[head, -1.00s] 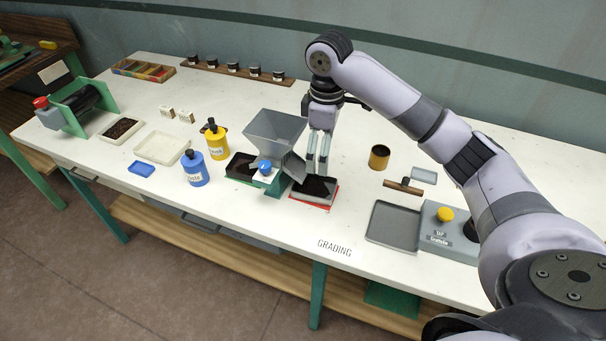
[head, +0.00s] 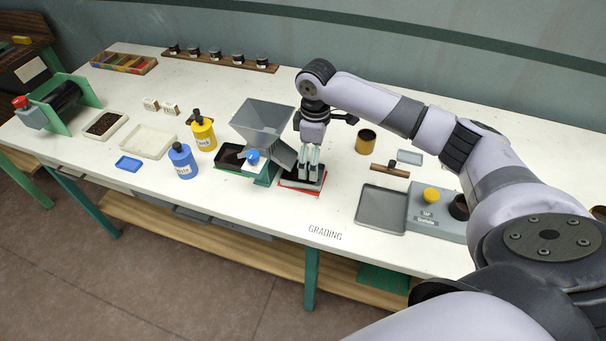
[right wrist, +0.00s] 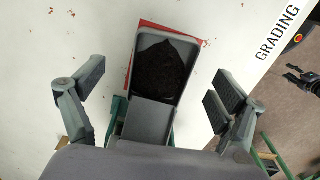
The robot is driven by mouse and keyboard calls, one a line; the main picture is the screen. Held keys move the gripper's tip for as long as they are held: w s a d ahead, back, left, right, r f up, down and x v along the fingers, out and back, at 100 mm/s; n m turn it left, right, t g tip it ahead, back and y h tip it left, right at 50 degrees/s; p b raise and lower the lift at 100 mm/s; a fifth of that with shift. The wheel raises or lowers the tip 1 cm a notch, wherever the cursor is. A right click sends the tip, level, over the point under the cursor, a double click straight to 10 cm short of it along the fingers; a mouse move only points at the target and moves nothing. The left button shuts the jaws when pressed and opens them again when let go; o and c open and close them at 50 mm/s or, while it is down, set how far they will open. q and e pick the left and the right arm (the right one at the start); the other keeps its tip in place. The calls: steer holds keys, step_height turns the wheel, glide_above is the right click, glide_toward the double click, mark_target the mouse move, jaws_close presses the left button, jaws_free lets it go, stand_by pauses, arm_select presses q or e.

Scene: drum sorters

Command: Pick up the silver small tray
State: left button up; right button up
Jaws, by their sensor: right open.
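A small grey tray (head: 302,185) holding dark grains sits on a red mat under the chute of a grey hopper. It also shows in the right wrist view (right wrist: 187,52), partly under the chute. A smaller empty grey tray (head: 409,157) lies further right. My right gripper (head: 311,172) points down over the filled tray. In the right wrist view my right gripper (right wrist: 157,85) is open, with its fingers on either side of the tray and chute and nothing between them gripped. Whether the fingertips touch the tray cannot be told. My left gripper is out of view.
The hopper (head: 262,118) stands close left of my right gripper. Blue (head: 183,162) and yellow (head: 203,134) bottles stand further left. A brass cup (head: 366,141), wooden-handled tool (head: 390,170) and large grey tray (head: 381,209) are to the right. The table front by "GRADING" is clear.

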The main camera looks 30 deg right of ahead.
steer(key=f, duration=0.3)
steer(key=f+p, duration=0.1)
steer(key=f, duration=0.1)
steer(key=shift+s+a, duration=0.15)
steer(key=shift+s, duration=0.1)
steer(key=shift+c, duration=0.4)
steer(key=c, duration=1.2)
